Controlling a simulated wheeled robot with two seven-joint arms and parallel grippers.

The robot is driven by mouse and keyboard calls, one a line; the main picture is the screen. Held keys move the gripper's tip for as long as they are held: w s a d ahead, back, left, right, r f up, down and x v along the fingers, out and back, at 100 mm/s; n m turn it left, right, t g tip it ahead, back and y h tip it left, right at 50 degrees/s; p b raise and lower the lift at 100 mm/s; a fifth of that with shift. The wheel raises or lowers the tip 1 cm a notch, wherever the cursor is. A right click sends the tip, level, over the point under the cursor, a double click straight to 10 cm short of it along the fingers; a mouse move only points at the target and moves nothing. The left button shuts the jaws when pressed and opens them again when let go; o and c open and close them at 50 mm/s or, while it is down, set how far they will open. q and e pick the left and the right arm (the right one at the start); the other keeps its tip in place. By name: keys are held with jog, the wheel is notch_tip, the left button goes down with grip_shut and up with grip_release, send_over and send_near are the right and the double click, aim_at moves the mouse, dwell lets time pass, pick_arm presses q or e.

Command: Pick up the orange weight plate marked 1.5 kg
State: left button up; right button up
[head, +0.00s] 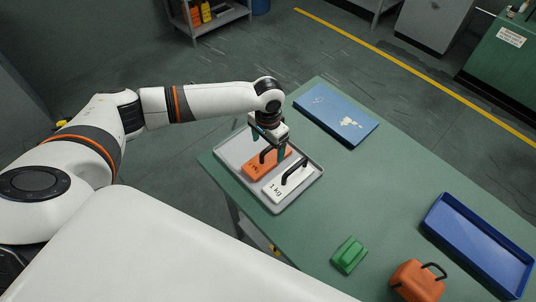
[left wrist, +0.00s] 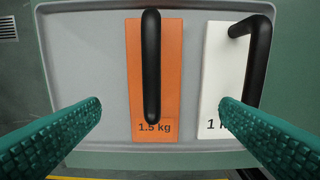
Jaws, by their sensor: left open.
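The orange weight plate (head: 261,167) lies flat in a grey tray (head: 233,151) on the green table. In the left wrist view the orange plate (left wrist: 168,75) shows the marking 1.5 kg near its lower end, and a black handle stands over its middle. My left gripper (head: 269,152) is above it, pointing down and open. In the left wrist view its two green fingers (left wrist: 162,125) are apart, on either side of the plate's lower end, with nothing between them gripped. My right gripper is not in view.
A white 1 kg plate (head: 279,189) with a black handle lies close beside the orange one. A blue mat (head: 335,113), a green block (head: 348,255), an orange handled block (head: 416,283) and a blue tray (head: 473,250) are also on the table (head: 390,185).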

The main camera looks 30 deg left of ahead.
aim_at(269, 147)
pick_arm(q)
jog(key=shift+w+a+f+p, duration=0.1)
jog(key=shift+w+f+p, duration=0.2)
jog(key=shift+f, duration=0.35)
jog(key=shift+w+f+p, duration=0.2)
jog(key=shift+f+p, duration=0.05)
jog(key=shift+f, duration=0.35)
notch_tip(269, 147, down, 3)
jog(key=shift+a+f+p, duration=0.1)
jog(key=shift+p, duration=0.25)
jog(key=shift+f, duration=0.15)
jog(key=c, duration=0.5)
grip_shut()
jog(key=shift+w+r, duration=0.2)
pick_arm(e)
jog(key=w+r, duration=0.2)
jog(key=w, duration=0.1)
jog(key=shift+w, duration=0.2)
